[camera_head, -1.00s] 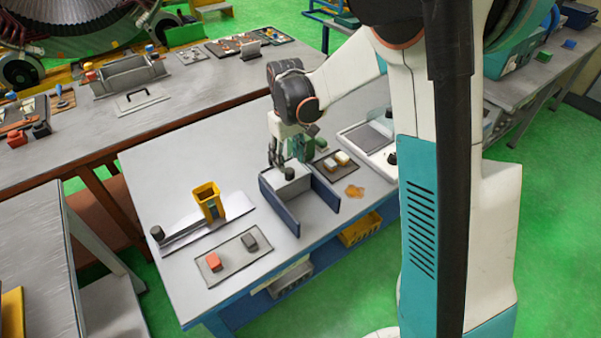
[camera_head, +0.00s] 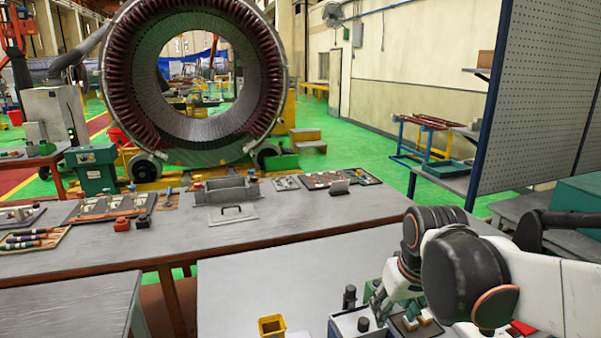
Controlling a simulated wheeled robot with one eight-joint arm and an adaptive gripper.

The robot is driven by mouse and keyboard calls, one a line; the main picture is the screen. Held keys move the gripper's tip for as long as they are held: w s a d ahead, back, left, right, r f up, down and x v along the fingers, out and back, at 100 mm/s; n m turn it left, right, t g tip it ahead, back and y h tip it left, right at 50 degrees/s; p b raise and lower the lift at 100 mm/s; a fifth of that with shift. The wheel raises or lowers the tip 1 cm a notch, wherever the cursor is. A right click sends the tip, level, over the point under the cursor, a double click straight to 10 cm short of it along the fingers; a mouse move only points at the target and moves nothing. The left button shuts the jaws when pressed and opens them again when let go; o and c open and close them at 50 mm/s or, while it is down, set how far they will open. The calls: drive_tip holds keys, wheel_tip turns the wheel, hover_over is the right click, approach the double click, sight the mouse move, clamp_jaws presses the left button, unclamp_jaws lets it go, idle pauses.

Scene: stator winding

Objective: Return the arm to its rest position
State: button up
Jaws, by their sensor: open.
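My arm, white with black joint covers, reaches in from the right edge of the head view and bends down over the near workbench (camera_head: 255,285). My gripper (camera_head: 377,302) points down at the bottom of the view, close beside a grey box with black knobs (camera_head: 345,325). It is open, with nothing visible between its fingers. I cannot tell whether it touches the box. The lower part of the bench is cut off by the frame.
A yellow bin (camera_head: 272,326) stands on the near bench, left of the box. A longer bench behind holds a grey tray (camera_head: 226,190) and several tool boards. A large stator ring (camera_head: 195,75) stands behind it. A pegboard panel (camera_head: 540,90) rises at the right.

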drive_tip(key=s+d+m+t+b, duration=0.1)
drive_tip(key=s+t, duration=0.2)
drive_tip(key=s, duration=0.9)
drive_tip(key=shift+s+f+m+b, duration=0.2)
drive_tip(key=shift+f+m+b, duration=0.05)
drive_tip(key=shift+m+b, duration=0.15)
drive_tip(key=shift+d, duration=0.1)
idle(0.8)
